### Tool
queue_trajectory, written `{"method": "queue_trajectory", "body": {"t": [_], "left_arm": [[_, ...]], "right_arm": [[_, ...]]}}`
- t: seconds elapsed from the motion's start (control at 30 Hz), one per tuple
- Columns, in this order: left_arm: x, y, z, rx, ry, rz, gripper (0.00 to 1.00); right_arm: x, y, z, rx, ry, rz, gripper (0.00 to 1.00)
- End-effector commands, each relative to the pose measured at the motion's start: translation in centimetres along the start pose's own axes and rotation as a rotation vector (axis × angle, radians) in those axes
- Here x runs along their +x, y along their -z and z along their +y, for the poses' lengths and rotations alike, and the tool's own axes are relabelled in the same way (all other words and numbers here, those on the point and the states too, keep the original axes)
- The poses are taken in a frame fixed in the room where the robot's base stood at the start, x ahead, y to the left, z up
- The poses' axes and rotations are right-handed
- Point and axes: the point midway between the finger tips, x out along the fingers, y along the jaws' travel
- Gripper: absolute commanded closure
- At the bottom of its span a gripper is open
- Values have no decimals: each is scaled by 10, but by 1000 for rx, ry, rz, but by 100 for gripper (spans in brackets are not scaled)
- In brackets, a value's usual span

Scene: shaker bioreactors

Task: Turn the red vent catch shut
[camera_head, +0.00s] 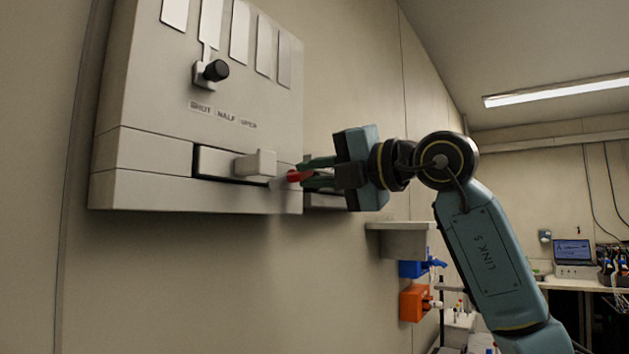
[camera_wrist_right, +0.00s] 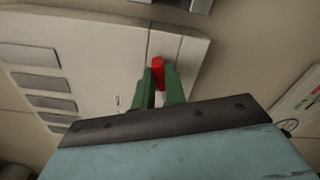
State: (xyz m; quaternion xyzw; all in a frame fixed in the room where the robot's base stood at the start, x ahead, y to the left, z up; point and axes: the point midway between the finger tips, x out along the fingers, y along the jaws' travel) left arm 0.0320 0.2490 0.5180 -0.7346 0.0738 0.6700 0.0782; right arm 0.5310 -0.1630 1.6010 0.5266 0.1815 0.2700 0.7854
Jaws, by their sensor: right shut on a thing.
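The red vent catch (camera_head: 294,176) is at the lower right edge of the pale wall-mounted vent unit (camera_head: 150,152). My right gripper (camera_head: 310,174) is shut on the red catch, its green fingers on either side of it. In the right wrist view the red catch (camera_wrist_right: 158,72) shows between the green fingertips (camera_wrist_right: 160,82), with part of it hidden by them. My left gripper is not in view.
The unit has a black knob (camera_head: 216,70) on a slider above the labels shut, half and open, and a pale block handle (camera_head: 256,164) left of the catch. A shelf (camera_head: 400,240) and blue (camera_head: 412,268) and orange (camera_head: 414,302) boxes are lower right.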

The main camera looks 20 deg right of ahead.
Motion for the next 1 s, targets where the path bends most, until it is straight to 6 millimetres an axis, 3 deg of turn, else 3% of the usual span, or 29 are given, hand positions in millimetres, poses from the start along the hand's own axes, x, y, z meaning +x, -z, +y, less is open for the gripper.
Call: {"method": "queue_trajectory", "body": {"t": [0.5, 1.0], "left_arm": [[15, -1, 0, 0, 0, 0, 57], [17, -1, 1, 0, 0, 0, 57]], "right_arm": [[-1, 0, -1, 341, -2, -2, 100], [0, -1, -1, 407, -1, -2, 100]]}}
